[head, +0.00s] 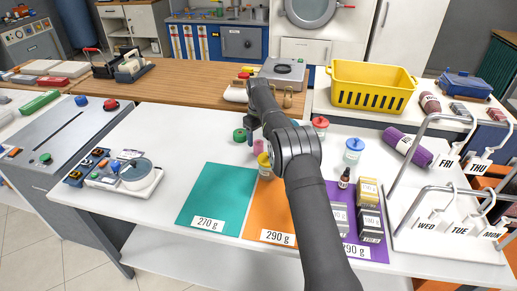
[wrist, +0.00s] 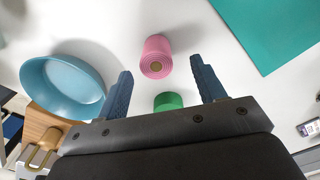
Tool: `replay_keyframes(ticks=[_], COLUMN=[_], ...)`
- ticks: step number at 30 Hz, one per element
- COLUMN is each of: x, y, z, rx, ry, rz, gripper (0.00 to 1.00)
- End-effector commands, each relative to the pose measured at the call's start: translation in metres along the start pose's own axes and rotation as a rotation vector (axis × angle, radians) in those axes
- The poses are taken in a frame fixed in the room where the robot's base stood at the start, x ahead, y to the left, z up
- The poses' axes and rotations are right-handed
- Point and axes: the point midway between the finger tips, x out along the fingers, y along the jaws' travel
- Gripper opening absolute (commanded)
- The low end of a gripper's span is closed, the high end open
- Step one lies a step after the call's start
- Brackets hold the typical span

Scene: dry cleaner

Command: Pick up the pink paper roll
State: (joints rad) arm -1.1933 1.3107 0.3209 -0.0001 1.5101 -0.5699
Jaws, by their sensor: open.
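The pink paper roll (head: 258,147) stands on the white table, partly hidden by my arm in the head view. In the wrist view the pink roll (wrist: 157,55) shows its round end with a tan core, ahead of and between my fingertips. My gripper (wrist: 161,66) is open, with nothing held between its two blue-grey fingers. In the head view my gripper (head: 252,128) is close to the pink roll, and its fingers are mostly hidden. A green roll (head: 239,134) stands just left of the pink one; it also shows between the fingers in the wrist view (wrist: 168,101).
A light blue bowl (wrist: 62,84) lies left of the fingers in the wrist view. A teal mat (head: 215,195) and an orange mat (head: 268,210) lie nearer the front. A yellow-topped jar (head: 265,168) stands close to the pink roll.

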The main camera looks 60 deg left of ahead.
Motion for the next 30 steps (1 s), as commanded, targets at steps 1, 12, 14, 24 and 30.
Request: replay_keyframes(ticks=[1,12,14,24,30], x=[0.003,0.043,0.05,0.055,0.055], y=[0.0,0.005,0.005,0.005,0.005], z=[0.0,-0.001,-0.001,-0.001,-0.001], rx=[0.0,0.0,0.0,0.0,0.0], ry=[0.0,-0.002,-0.002,0.001,0.0], rz=[0.0,-0.001,-0.001,0.0,0.0], gripper=[0.63,0.63,0.63,0.49,0.15])
